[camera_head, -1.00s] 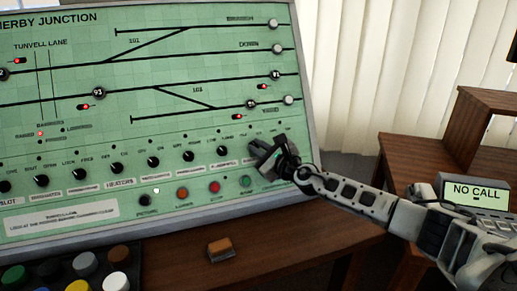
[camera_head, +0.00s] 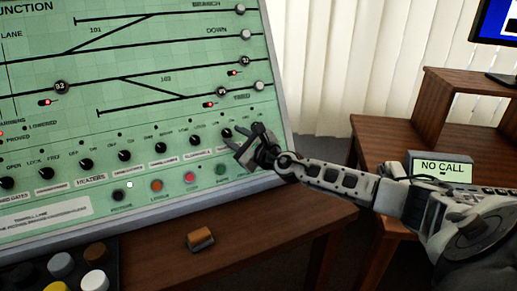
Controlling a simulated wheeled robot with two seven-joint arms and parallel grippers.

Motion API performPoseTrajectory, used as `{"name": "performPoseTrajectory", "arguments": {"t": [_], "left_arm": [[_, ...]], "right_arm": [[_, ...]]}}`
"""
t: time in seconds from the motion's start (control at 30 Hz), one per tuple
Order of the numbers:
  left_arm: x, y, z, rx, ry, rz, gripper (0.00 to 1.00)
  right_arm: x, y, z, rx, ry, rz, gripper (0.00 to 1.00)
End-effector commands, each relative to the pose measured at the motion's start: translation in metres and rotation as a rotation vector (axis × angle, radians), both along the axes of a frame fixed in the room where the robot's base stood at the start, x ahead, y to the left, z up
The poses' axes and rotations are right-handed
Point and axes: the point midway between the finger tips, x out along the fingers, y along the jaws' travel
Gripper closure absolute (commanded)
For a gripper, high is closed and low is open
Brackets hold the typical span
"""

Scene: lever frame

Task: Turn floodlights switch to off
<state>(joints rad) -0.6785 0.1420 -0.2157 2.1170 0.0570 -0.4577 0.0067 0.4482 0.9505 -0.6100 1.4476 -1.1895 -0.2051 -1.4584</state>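The green control panel (camera_head: 140,60) fills the left of the head view. A row of black rotary knobs runs along its lower part. The small labels are mostly too blurred to read, so I cannot tell which knob is the floodlights switch. The rightmost knob (camera_head: 227,133) sits at the row's right end. My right gripper (camera_head: 236,140) is in front of the panel's lower right, its fingers apart, with the tips close to that knob. I cannot tell whether they touch it. No object shows between the fingers. My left gripper is out of view.
Coloured push buttons, including a red one (camera_head: 189,178), sit below the knobs. A small orange-brown block (camera_head: 201,240) lies on the wooden desk (camera_head: 270,225). A "NO CALL" phone unit (camera_head: 441,168) stands at right, near my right arm. Large round buttons are at lower left.

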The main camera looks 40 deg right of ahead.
Motion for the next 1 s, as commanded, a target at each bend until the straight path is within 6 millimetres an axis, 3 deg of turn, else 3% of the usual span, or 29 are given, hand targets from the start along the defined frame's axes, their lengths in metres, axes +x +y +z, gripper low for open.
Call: {"name": "performPoseTrajectory", "arguments": {"t": [0.2,0.5,0.73,1.0], "left_arm": [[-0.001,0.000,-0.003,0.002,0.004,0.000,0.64],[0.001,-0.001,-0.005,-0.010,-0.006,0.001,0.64],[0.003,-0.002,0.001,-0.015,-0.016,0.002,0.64],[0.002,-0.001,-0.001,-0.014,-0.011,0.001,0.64]], "right_arm": [[-0.050,-0.004,-0.003,-0.006,0.007,0.003,0.67],[-0.106,-0.008,-0.003,-0.007,0.009,0.002,0.67],[-0.131,-0.010,-0.001,-0.005,0.007,0.000,0.67],[-0.138,-0.009,0.001,0.001,0.002,0.002,0.67]]}}
